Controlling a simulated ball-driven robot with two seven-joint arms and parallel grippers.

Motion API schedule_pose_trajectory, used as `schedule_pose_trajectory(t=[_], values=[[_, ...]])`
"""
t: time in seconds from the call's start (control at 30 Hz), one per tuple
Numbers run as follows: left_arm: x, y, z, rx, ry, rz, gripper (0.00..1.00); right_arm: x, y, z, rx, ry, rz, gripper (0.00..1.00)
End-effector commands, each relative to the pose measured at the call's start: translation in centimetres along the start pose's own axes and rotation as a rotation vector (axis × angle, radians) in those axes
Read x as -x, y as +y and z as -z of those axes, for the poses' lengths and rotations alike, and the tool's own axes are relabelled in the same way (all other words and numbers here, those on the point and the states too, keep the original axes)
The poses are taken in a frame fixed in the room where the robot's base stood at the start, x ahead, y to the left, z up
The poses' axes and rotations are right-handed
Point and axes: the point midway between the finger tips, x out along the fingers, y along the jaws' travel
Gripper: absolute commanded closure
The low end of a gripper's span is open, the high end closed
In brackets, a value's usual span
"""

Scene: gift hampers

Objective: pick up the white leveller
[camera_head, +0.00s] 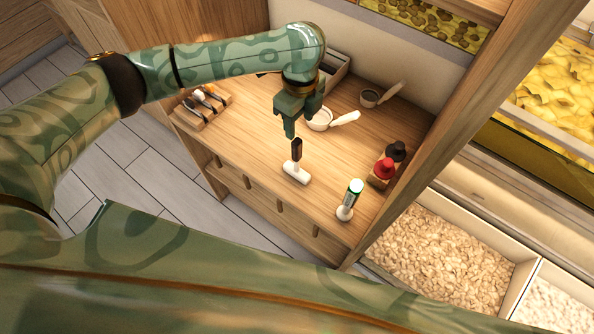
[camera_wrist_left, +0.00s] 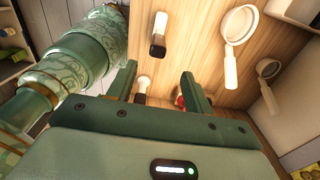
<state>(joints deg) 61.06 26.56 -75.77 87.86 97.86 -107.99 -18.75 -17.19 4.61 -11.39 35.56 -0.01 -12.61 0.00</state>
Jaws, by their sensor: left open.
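The white leveller (camera_head: 297,173) has a white bar-like head and a dark handle, and sits on the wooden counter near its front edge. In the left wrist view it (camera_wrist_left: 160,22) shows above the fingers, dark handle end towards the camera. My left gripper (camera_head: 290,122) is open and empty above the counter, just behind the leveller in the head view. In the left wrist view its two fingers (camera_wrist_left: 160,76) are spread apart, and the leveller lies beyond the tips, not between them. My right gripper is not in view.
A white scoop (camera_head: 319,119) is close behind the gripper, with a dark-bowled scoop (camera_head: 369,98) farther back. A white-and-green upright item (camera_head: 351,197) and red and dark bottles (camera_head: 382,171) stand to the right. A wooden rack (camera_head: 204,106) is at left.

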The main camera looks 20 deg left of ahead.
Motion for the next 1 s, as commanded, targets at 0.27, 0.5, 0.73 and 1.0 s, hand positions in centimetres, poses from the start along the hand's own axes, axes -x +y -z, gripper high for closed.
schedule_pose_trajectory(t=[0.27,0.5,0.73,1.0], values=[[-5.2,0.0,0.1,0.002,0.002,0.000,0.49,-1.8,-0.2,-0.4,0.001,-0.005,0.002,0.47],[-7.0,0.2,-0.1,0.001,0.002,0.000,0.49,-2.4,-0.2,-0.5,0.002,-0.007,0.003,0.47],[-10.7,0.5,-0.3,0.002,0.002,0.001,0.49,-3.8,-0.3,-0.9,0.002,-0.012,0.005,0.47],[-10.7,0.5,-0.4,0.000,0.000,0.004,0.60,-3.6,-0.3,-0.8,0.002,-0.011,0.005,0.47]])
